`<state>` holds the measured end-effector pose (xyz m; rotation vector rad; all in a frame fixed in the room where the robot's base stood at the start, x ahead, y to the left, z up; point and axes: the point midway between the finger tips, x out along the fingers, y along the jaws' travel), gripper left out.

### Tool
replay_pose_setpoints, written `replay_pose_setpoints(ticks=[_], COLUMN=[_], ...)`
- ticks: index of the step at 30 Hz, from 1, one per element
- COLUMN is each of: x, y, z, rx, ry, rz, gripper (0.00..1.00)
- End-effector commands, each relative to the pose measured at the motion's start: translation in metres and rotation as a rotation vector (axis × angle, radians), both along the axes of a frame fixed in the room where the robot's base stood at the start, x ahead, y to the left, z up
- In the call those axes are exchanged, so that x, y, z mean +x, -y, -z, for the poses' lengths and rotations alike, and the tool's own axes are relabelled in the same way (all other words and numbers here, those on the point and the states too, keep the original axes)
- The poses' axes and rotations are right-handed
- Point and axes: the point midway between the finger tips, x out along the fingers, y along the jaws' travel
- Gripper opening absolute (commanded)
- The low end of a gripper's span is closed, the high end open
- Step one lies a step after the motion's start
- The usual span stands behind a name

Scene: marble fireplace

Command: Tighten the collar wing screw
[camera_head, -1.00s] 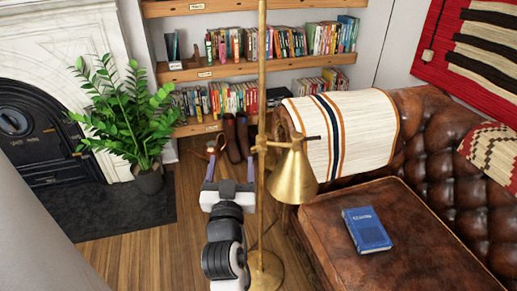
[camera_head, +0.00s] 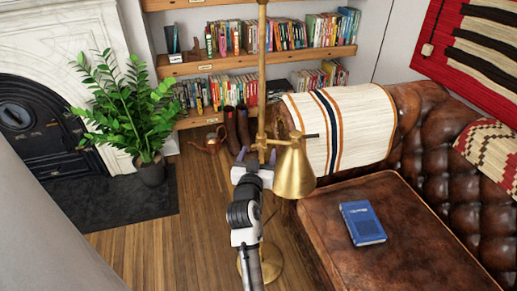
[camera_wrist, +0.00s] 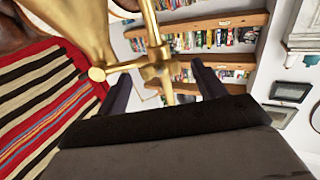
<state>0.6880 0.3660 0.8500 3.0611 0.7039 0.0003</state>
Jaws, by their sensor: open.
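A brass floor lamp has an upright pole (camera_head: 262,60), a cone shade (camera_head: 295,170) and a collar (camera_head: 263,142) where a short crossbar meets the pole. My gripper (camera_head: 256,157) is open, just below the collar in the head view, with its fingers pointing up toward it. In the wrist view the collar (camera_wrist: 157,66) and pole show between the two dark fingers of my gripper (camera_wrist: 162,85), beyond the palm. The fingers are not closed on anything. I cannot clearly tell the wing screw from the other brass parts, nor whether a finger touches the collar.
A brown leather sofa (camera_head: 400,245) with a blue book (camera_head: 362,223) and striped throw (camera_head: 340,130) stands right of the lamp. Bookshelves (camera_head: 290,55) are behind. A potted plant (camera_head: 130,115) stands left. The wood floor (camera_head: 195,215) left of the lamp is clear.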

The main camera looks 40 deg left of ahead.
Motion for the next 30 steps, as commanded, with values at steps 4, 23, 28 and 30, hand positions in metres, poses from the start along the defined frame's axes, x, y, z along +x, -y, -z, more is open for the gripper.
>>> replay_pose_setpoints(ticks=[4,23,28,30], x=[0.0103,0.0123,0.0123,0.0122], y=[-0.0051,-0.006,-0.006,-0.006], z=[-0.0005,0.0003,0.0008,0.0015], rx=[0.001,0.0,0.004,0.012], ry=[0.0,0.0,-0.002,-0.006], rz=[0.0,0.0,0.0,0.0], gripper=[0.69,0.28,0.24,0.24])
